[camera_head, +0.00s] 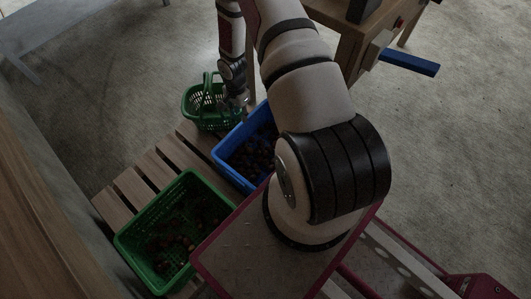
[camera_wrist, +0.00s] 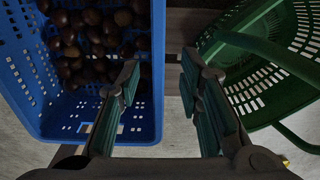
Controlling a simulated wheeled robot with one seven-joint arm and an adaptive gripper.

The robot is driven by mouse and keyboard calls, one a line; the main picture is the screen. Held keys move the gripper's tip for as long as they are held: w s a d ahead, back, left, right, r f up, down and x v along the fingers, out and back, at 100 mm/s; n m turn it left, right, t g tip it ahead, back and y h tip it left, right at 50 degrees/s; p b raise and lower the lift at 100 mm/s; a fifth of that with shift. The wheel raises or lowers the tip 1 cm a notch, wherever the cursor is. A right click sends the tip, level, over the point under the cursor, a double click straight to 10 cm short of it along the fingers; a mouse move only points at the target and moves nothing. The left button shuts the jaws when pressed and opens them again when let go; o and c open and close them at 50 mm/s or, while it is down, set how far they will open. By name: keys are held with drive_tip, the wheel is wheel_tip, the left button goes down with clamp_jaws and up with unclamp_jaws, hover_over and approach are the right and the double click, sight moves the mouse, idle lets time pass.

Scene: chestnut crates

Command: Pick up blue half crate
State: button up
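The blue half crate (camera_head: 231,156) stands on the slatted wooden surface in the head view, partly hidden behind my arm. In the wrist view the blue crate (camera_wrist: 157,62) fills the upper left, with brown chestnuts (camera_wrist: 95,38) inside. My gripper (camera_wrist: 157,84) is open, with its two fingers apart. The left finger shows over the crate's inside, and the right finger is outside, past its right wall. No contact with the wall can be made out. In the head view my gripper (camera_head: 240,104) is small and dark near the crate's far end.
A green basket (camera_head: 192,108) with a handle stands beyond the blue crate; in the wrist view the basket (camera_wrist: 245,30) is close to the right finger. A green crate (camera_head: 128,243) with chestnuts sits nearer on the slats (camera_head: 135,188). A wooden table (camera_head: 352,40) stands at the back.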

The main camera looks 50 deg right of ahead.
wheel_tip(320, 180, down, 10)
drive_tip(key=b, duration=0.4)
drive_tip(key=shift+f, duration=0.1)
clamp_jaws()
